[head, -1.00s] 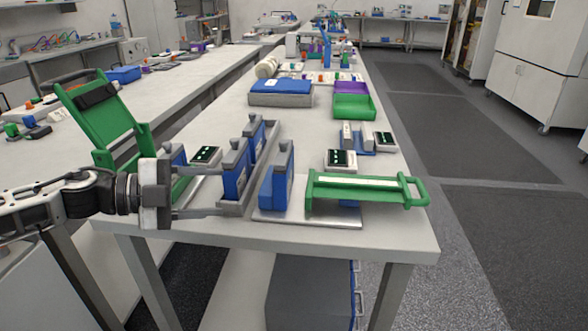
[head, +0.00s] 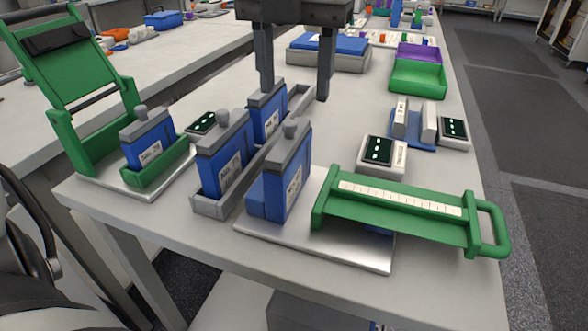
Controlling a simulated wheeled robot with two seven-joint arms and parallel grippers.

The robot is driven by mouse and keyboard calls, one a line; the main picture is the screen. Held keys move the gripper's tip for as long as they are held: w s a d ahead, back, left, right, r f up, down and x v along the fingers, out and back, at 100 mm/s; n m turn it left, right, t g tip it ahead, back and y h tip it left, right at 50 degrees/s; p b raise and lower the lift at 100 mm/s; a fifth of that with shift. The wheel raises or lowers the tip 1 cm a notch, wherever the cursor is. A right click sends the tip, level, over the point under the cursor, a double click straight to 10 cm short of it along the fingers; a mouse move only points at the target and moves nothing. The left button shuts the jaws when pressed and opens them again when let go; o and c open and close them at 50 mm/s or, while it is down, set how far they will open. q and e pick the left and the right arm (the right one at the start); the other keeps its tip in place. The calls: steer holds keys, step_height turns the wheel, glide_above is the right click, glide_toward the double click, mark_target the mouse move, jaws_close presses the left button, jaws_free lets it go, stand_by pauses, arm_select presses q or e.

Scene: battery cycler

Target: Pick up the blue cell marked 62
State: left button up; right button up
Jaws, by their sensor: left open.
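Several blue cells with grey tops and white labels stand upright. The rear cell (head: 267,122) and the front cell (head: 224,168) are in a long grey tray (head: 208,206). Another cell (head: 287,185) stands on a metal plate, and another (head: 148,150) sits in a green holder at the left. The label digits are too small to read surely, so I cannot tell which is 62. My left gripper (head: 296,92) points down, open and empty, at the rear cell. Its left finger overlaps that cell's top in the picture; its right finger is to the right. My right gripper is out of view.
A green clamp frame with a handle (head: 400,208) lies over the metal plate (head: 330,250) at front right. Small meters (head: 383,157) and a blue stand (head: 413,130) are behind it. A green bin (head: 418,77) and a blue-lidded box (head: 328,45) stand further back.

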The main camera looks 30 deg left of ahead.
mark_target(295, 124)
arm_select(q)
step_height(295, 124, down, 6)
steer(key=shift+f+b, duration=0.25)
steer(key=shift+b, duration=0.05)
steer(key=f, duration=0.2)
steer(key=a+f, duration=0.1)
steer(key=f, duration=0.1)
steer(key=shift+f, duration=0.15)
steer(key=shift+d+f, duration=0.1)
steer(key=shift+f, duration=0.35)
jaws_close()
